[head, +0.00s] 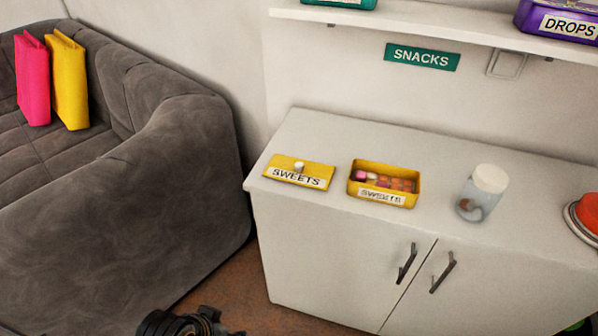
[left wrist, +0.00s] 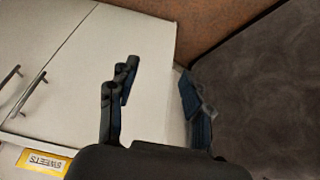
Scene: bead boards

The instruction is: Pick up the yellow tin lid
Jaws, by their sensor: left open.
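A yellow SWEETS piece (left wrist: 42,161), apparently the tin, is partly visible in the wrist view; I cannot make out the lid there.
A clear jar (head: 482,193) with a white lid stands right of the tin, and a red thing (head: 588,212) at the right edge. A shelf (head: 420,22) hangs above. The grey sofa (head: 130,190) stands left of the cabinet (head: 330,260). The cabinet top around the lid is clear.

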